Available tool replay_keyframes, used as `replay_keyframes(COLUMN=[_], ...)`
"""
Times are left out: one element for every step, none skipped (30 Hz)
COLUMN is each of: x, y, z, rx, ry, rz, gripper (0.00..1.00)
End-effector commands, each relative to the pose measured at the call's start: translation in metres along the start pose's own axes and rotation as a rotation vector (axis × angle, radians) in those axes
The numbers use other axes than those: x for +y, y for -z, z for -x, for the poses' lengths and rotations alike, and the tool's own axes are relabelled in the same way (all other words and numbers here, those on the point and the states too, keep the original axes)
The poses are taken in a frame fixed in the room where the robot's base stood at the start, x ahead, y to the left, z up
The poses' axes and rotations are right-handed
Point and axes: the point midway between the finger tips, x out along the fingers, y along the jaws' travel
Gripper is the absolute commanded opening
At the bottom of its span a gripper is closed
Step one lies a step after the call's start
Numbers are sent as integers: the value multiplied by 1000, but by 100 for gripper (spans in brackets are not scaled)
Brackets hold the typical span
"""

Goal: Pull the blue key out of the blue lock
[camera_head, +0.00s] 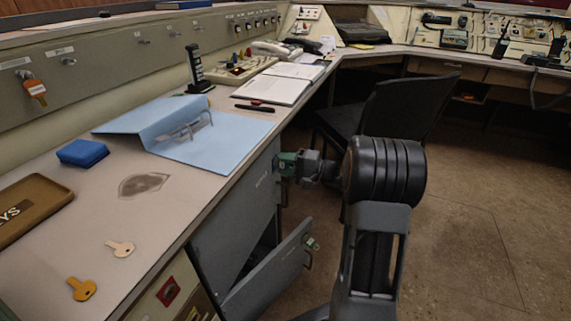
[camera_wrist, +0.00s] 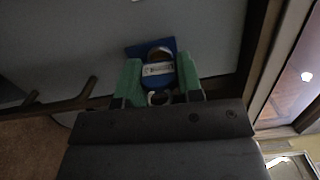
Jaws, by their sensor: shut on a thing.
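My gripper (camera_wrist: 160,84) has green fingers and is shut on the blue key (camera_wrist: 187,72) in the wrist view. The key has a pale label and a ring-like end between the fingers. Behind it, a blue patch of the blue lock (camera_wrist: 136,50) shows against the grey cabinet front. The key's shaft is hidden, so I cannot tell how deep it sits in the lock. In the head view my gripper (camera_head: 288,164) is at the grey cabinet front (camera_head: 262,187), below the desk edge; it hides key and lock there.
An open lower door (camera_head: 265,278) with a greenish lock (camera_head: 312,243) juts out below my gripper. A black chair (camera_head: 395,108) stands behind my arm. Floor at right is clear.

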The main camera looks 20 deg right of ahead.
Motion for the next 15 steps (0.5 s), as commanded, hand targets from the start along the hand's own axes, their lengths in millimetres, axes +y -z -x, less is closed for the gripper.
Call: replay_keyframes(x=[0,0,0,0,0,0,0,0,0,0,0,0,0,0,0], y=[0,0,0,0,0,0,0,0,0,0,0,0,0,0,0], z=[0,0,0,0,0,0,0,0,0,0,0,0,0,0,0], rx=[0,0,0,0,0,0,0,0,0,0,0,0,0,0,0], ry=[0,0,0,0,0,0,0,0,0,0,0,0,0,0,0], rz=[0,0,0,0,0,0,0,0,0,0,0,0,0,0,0], gripper=[19,16,12,9,9,9,9,9,9,9,9,9,9,5,5])
